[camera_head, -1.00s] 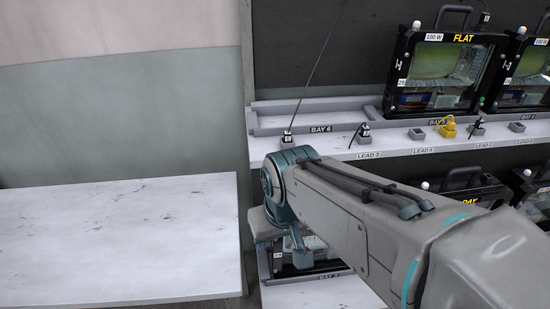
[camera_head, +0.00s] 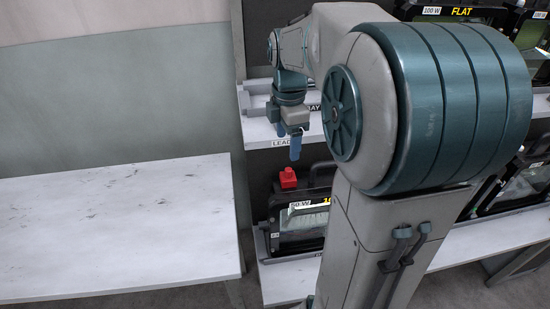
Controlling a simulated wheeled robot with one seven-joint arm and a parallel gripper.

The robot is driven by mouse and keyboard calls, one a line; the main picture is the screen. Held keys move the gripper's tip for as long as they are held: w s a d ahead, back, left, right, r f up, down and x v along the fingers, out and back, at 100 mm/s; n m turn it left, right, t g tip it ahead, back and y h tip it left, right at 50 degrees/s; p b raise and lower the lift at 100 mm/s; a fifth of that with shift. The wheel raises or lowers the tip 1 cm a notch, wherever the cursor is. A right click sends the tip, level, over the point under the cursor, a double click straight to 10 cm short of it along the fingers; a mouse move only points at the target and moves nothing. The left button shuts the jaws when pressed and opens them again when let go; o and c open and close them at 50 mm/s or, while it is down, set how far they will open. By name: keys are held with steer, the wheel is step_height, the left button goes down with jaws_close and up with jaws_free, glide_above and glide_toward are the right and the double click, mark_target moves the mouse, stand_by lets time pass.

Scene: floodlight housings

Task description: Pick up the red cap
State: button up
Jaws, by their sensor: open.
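The red cap (camera_head: 288,178) sits on top of the left end of a black floodlight housing (camera_head: 306,218) on the lower shelf. The housing has a 50 W label. My gripper (camera_head: 289,145) hangs above the cap with its blue fingers pointing down. The fingers are apart and empty, and clear space shows between them and the cap. My arm hides the right part of this housing.
The upper shelf (camera_head: 260,131) with lead labels runs behind my gripper. More floodlight housings stand on the right, one marked FLAT (camera_head: 462,12). A bare white table (camera_head: 115,230) is on the left. My arm covers much of the middle.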

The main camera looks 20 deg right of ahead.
mark_target(289, 169)
steer(key=shift+n, duration=0.5)
steer(key=f, duration=0.8)
steer(key=shift+w+d, duration=0.35)
steer(key=shift+w, duration=0.05)
steer(key=f, duration=0.4)
steer(key=shift+w+d+f, duration=0.3)
steer(key=shift+w+f, duration=0.05)
steer(key=shift+w, duration=0.05)
steer(key=shift+f, duration=0.5)
steer(key=c, duration=1.3)
steer(key=shift+o, duration=0.2)
steer(key=shift+r, duration=0.15)
